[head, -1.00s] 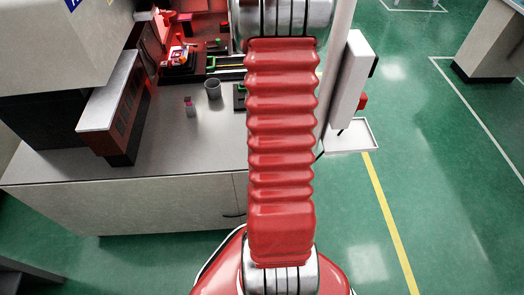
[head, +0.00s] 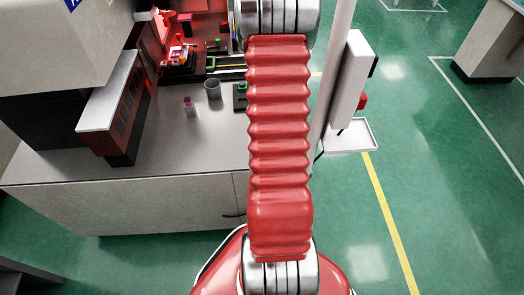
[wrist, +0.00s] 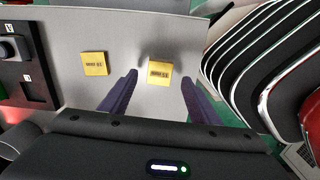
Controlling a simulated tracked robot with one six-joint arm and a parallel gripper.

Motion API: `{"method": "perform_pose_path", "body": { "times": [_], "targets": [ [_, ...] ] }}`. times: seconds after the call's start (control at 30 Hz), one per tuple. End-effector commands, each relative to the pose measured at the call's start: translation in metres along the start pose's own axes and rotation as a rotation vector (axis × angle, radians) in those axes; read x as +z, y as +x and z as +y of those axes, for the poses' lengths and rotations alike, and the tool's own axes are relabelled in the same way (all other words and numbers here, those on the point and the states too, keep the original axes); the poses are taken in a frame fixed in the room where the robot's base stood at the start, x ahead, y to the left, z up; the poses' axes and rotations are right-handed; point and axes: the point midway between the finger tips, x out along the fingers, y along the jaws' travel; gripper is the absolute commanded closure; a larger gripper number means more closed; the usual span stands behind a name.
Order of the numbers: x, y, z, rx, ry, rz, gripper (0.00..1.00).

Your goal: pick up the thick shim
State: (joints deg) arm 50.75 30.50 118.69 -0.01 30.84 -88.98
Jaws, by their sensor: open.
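Two yellow, roughly square shims with dark markings lie on the grey bench top in the wrist view. One shim (wrist: 159,73) is between the lines of my gripper's two fingers. The other shim (wrist: 94,64) lies to the left, outside the fingers. The markings are too small to read, so I cannot tell which is the thick one. My gripper (wrist: 160,82) is open, with its two purple fingers apart and nothing held. I cannot tell its height above the shim. In the head view my arm hides the gripper and the shims.
A dark panel (wrist: 27,65) with a knob borders the bench at left in the wrist view.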

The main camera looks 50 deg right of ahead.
Motion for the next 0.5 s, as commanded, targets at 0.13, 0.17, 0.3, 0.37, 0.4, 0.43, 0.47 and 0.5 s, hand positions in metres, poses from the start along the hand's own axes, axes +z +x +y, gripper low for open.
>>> {"method": "perform_pose_path", "body": {
  "times": [0.13, 0.17, 0.3, 0.37, 0.4, 0.43, 0.47, 0.5],
  "targets": [
    [0.0, 0.02, 0.0, -0.003, 0.0, 0.0, 0.44],
    [0.0, 0.022, 0.0, -0.001, 0.0, 0.0, 0.44],
    [0.0, 0.03, 0.0, -0.001, 0.0, 0.0, 0.44],
    [0.0, 0.031, 0.0, 0.0, 0.0, 0.0, 0.44],
    [0.0, 0.031, 0.001, 0.0, 0.0, 0.0, 0.44],
    [0.0, 0.03, 0.001, 0.001, 0.0, 0.0, 0.44],
    [0.0, 0.03, 0.001, 0.001, 0.0, 0.0, 0.44],
    [0.0, 0.03, 0.001, 0.001, -0.001, 0.0, 0.44]
  ]
}}
